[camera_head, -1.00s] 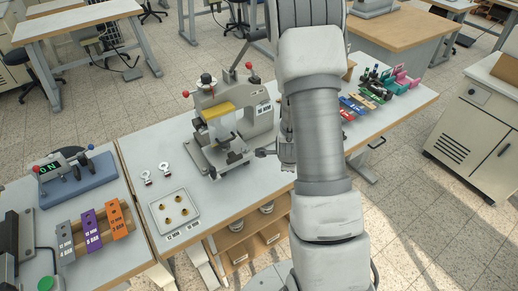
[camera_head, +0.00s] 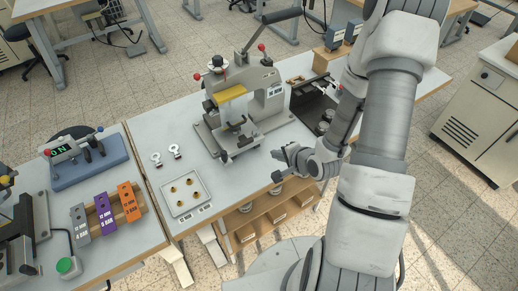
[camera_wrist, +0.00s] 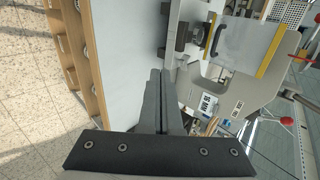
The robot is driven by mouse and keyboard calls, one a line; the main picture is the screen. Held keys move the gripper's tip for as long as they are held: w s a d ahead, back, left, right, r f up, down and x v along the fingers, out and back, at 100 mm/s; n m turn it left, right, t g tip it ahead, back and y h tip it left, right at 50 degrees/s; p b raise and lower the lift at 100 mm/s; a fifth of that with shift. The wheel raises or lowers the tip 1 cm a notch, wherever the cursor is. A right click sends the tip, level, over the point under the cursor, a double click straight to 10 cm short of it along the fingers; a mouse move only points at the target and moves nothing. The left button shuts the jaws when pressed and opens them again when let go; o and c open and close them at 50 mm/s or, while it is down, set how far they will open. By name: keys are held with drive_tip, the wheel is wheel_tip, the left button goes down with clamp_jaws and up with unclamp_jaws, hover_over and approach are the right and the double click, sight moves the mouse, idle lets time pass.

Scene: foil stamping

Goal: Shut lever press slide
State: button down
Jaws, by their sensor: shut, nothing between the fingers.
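The grey lever press (camera_head: 262,88) stands on the middle table with its long lever raised. It has a yellow-edged clear guard (camera_head: 231,93). Its slide (camera_head: 238,140) sticks out at the front, low on the base, with a dark knob at its front edge. My gripper (camera_head: 277,154) is to the right of the slide and apart from it, above the table's front edge. In the wrist view my fingers (camera_wrist: 167,76) are together and empty. The press (camera_wrist: 232,88) is on the right there, its slide with a dark block (camera_wrist: 194,37) beyond the fingertips.
A tray (camera_head: 166,203) with several brass pieces lies front left of the press, with two small tagged items behind it. The left table holds coloured bars (camera_head: 105,212) and a blue-based device (camera_head: 92,163).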

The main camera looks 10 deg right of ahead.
sight(243, 129)
drive_tip(key=shift+w+a+f+b, duration=0.1)
drive_tip(key=shift+w+f+b, duration=0.35)
drive_tip(key=shift+b, duration=1.8)
drive_tip(key=f+b, duration=0.1)
drive_tip(key=b, duration=0.3)
drive_tip(key=shift+b, duration=0.35)
drive_tip(key=b+x, duration=0.6)
drive_tip(key=x, duration=0.1)
drive_tip(key=shift+w+a+f, duration=0.1)
drive_tip(key=shift+w+f, duration=0.1)
drive_tip(key=shift+f, duration=0.05)
drive_tip(key=w, duration=0.2)
drive_tip(key=shift+w+a+r, duration=0.25)
drive_tip(key=shift+a, duration=0.15)
drive_tip(key=shift+w+a+r, duration=0.1)
drive_tip(key=shift+w+a, duration=0.1)
drive_tip(key=shift+w, duration=0.4)
drive_tip(key=w, duration=0.2)
drive_tip(key=w+a, duration=0.1)
drive_tip(key=w, duration=0.2)
drive_tip(key=w+a+p, duration=0.1)
drive_tip(key=w, duration=0.1)
drive_tip(key=shift+w+a, duration=0.25)
drive_tip(key=shift+w, duration=0.05)
drive_tip(key=shift+w+r, duration=0.1)
drive_tip(key=shift+w, duration=0.05)
